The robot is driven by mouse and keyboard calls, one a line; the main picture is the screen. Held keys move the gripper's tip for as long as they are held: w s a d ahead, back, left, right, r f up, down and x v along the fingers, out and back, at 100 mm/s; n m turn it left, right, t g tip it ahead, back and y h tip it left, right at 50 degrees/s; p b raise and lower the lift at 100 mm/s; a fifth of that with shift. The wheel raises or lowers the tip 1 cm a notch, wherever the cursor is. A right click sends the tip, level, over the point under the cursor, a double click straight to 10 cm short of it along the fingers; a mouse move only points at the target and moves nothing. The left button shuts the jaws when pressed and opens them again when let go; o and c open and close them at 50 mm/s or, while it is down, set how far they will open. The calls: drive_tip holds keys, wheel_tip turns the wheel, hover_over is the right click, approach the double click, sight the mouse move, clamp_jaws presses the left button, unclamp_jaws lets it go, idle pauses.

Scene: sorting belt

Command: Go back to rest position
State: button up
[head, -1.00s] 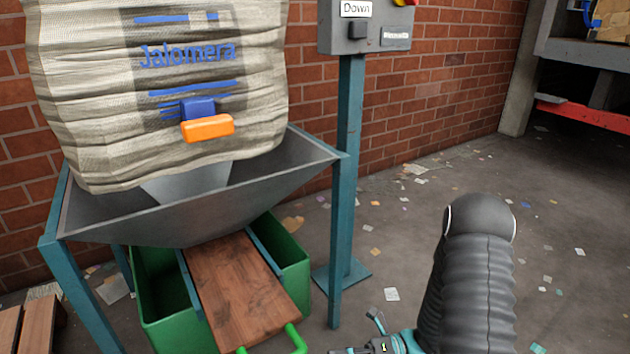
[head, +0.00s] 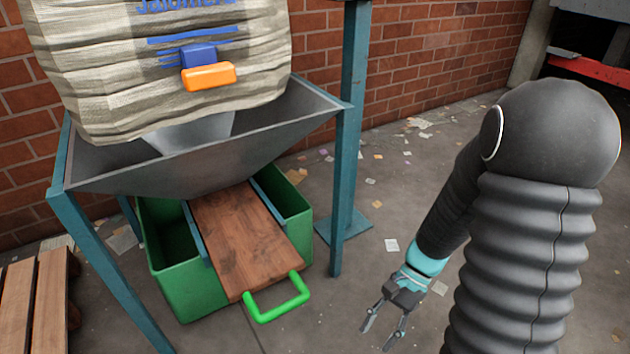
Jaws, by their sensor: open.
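My gripper (head: 384,328) is in the lower middle of the head view, at the end of my black-sleeved arm. Its two fingers are spread and point down and to the left. Nothing is between them. It hangs in the air to the right of the green handle (head: 277,303), apart from it. The handle is on the front end of a brown wooden board (head: 237,240), which lies over a green bin (head: 180,290) under the metal hopper (head: 230,150).
A large woven sack (head: 110,75) with an orange and blue piece (head: 208,77) hangs over the hopper. A teal post (head: 350,120) stands to its right. A wooden pallet (head: 35,295) lies at left. The floor (head: 400,180) is open, with paper scraps scattered on it.

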wheel_tip(320, 180, up, 25)
drive_tip(key=s+d+n+t+h+p, duration=0.1)
drive_tip(key=s+d+n+t+h, duration=0.1)
drive_tip(key=n+t+h, duration=0.4)
drive_tip(key=n+t, duration=0.3)
drive_tip(key=t, duration=0.2)
drive_tip(key=shift+s+d+t+p, duration=0.2)
drive_tip(key=shift+s+t+p, duration=0.1)
drive_tip(key=shift+s+p, duration=0.1)
